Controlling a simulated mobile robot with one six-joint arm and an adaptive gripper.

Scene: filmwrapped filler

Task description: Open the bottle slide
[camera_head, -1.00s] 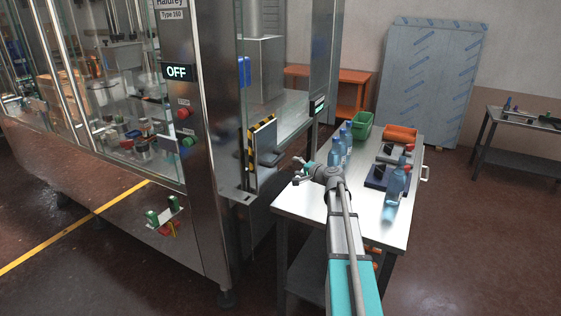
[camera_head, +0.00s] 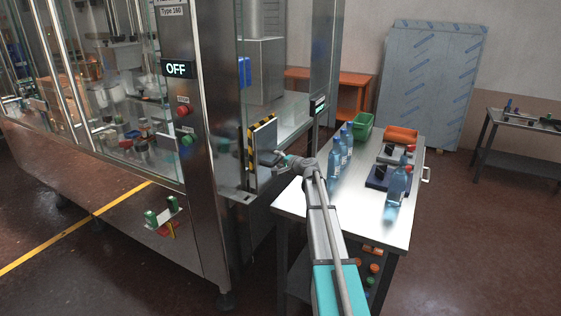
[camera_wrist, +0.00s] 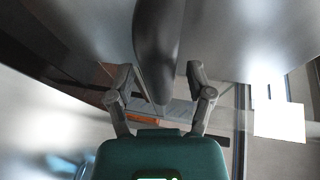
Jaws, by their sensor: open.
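The bottle slide appears to be the grey panel (camera_head: 264,137) with a yellow-and-black striped edge, upright at the opening in the machine's side. A dark ledge or handle sticks out low on its right side. My gripper (camera_head: 276,163) is right beside that lower part, with open jaws; contact cannot be told from the head view. In the wrist view, a dark rounded bar (camera_wrist: 155,45), likely the slide's handle, reaches between the open fingers of my gripper (camera_wrist: 158,78). The fingers look apart from it.
The steel table (camera_head: 349,215) right of the machine carries several blue bottles (camera_head: 335,160), a green bin (camera_head: 359,126) and orange items. A machine post (camera_head: 320,80) stands behind the slide. The floor right of the table is clear.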

